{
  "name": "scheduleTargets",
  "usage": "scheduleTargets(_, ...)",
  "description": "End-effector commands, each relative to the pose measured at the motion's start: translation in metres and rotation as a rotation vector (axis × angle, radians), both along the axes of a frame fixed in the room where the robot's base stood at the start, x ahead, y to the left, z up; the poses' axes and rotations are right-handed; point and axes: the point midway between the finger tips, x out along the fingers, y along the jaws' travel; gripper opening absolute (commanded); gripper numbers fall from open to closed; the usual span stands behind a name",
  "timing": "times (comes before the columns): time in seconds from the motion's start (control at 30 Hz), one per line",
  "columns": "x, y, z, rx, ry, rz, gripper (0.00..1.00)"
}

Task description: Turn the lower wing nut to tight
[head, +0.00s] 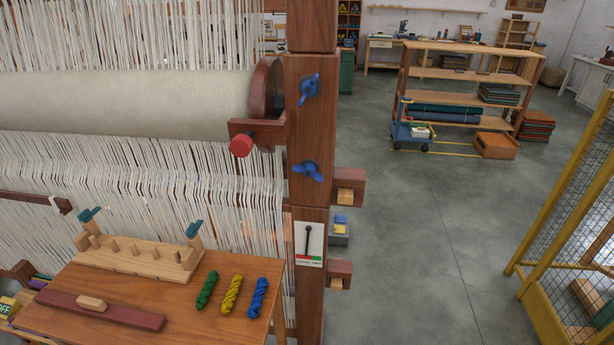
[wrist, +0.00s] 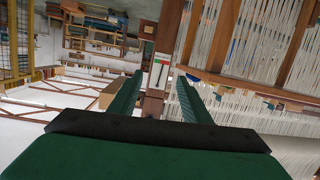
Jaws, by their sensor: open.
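The lower wing nut (head: 308,171) is blue and sits on the wooden loom post (head: 306,135). Its wings spread nearly level, tipped slightly down to the right. A similar upper wing nut (head: 309,88) sits above it with steeper wings. A white gauge plate (head: 310,238) with a dark pointer and a red and green strip is lower on the post. The plate also shows upside down in the wrist view (wrist: 160,70), beyond the fingers. My gripper (wrist: 158,88) is open, its green fingers apart with nothing seen held. I cannot make out the lower wing nut in the wrist view.
A red-ended knob (head: 241,145) and wooden blocks (head: 348,188) jut out near the post. A table (head: 215,300) with a peg rack and green, yellow and blue skeins stands in front. A yellow mesh cage (head: 560,240) is at right. The floor (head: 430,220) between is clear.

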Motion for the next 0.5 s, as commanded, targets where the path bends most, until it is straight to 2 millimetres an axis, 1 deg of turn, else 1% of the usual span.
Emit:
scheduleTargets(0.03, 0.019, 0.005, 0.003, -0.013, -0.017, 0.003, 0.43)
scheduleTargets(0.27, 0.088, 0.024, 0.014, -0.098, -0.045, 0.031, 0.43)
scheduleTargets(0.3, 0.100, 0.026, 0.018, -0.114, -0.050, 0.036, 0.43)
scheduleTargets(0.37, 0.117, 0.031, 0.024, -0.141, -0.059, 0.043, 0.43)
scheduleTargets(0.5, 0.157, 0.039, 0.042, -0.208, -0.079, 0.061, 0.43)
